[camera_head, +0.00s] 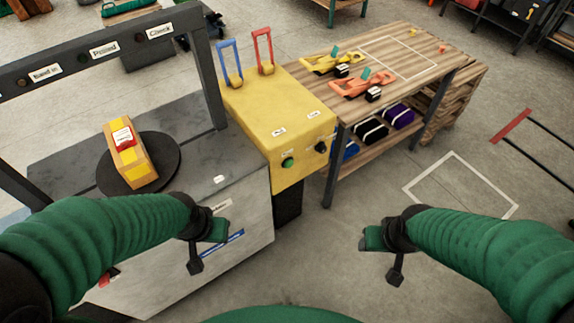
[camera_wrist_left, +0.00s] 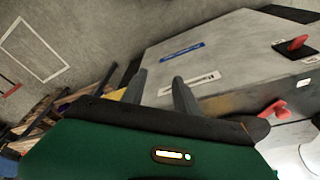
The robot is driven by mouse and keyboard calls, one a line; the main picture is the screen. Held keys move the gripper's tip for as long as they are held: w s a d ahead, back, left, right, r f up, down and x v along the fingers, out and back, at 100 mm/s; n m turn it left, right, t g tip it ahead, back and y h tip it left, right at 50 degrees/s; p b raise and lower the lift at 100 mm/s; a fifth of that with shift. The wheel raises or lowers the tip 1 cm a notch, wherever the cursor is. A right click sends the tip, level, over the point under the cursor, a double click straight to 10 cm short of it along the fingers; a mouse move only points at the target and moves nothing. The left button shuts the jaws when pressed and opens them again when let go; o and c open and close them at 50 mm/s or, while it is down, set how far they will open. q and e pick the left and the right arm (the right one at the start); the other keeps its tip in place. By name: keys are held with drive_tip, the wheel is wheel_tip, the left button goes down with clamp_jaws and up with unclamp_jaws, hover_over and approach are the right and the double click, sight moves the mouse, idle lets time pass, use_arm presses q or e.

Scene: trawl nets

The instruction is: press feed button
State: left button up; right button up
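A yellow control box (camera_head: 265,108) stands at the middle, with a green button (camera_head: 288,162) and a dark knob (camera_head: 321,147) on its front. Small white labels sit above both, too small to read. My left gripper (camera_head: 207,250) is in front of the grey cabinet, to the left of and below the green button, touching nothing I can see. In the left wrist view its two fingers (camera_wrist_left: 158,88) are apart and empty, facing the cabinet. The button does not show there. My right gripper (camera_head: 380,258) is over open floor at right, its fingers apart and empty.
The grey cabinet (camera_head: 235,220) carries a dark turntable (camera_head: 168,148) with a yellow and orange box (camera_head: 130,155), under a dark labelled frame (camera_head: 205,70). Blue (camera_head: 231,62) and red (camera_head: 264,50) levers top the control box. A wooden bench (camera_head: 420,60) stands right.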

idle(0.4)
use_arm(q)
clamp_jaws()
idle(1.6)
